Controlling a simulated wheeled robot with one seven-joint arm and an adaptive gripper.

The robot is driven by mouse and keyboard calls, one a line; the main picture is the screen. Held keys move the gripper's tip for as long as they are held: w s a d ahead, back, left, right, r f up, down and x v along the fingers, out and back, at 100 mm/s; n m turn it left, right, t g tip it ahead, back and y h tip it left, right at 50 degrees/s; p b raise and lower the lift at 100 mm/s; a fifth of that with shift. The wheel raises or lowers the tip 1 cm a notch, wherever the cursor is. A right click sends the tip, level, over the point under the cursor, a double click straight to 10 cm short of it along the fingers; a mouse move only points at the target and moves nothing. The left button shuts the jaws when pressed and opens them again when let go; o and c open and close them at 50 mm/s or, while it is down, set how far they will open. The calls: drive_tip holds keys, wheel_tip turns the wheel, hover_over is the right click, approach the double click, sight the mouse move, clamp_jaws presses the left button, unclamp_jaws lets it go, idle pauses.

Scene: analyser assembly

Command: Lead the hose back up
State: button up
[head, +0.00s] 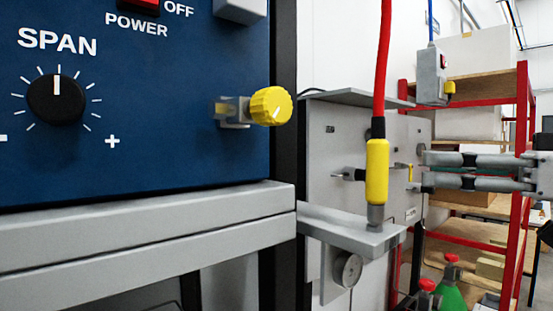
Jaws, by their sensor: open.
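The red hose (383,60) comes down from the top of the head view. It ends in a black collar and a yellow sleeve (377,170) with a metal tip (376,215). The hose end is upright, its tip at the grey ledge (345,231) that sticks out beside the blue panel. I cannot tell whether the tip is seated in the ledge or only stands on it. My gripper (426,171) is to the right of the yellow sleeve, apart from it in the picture. Its two fingers point left, open, with nothing seen between them.
A blue panel (180,150) with a black SPAN knob (56,99) and a yellow knob (270,106) fills the left. A grey box (340,145) with small fittings stands behind the hose. A red-framed rack (522,110) and a green bottle (450,298) are at right.

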sight(376, 163)
drive_tip(key=p+x, duration=0.2)
drive_tip(key=x, duration=0.8)
clamp_jaws()
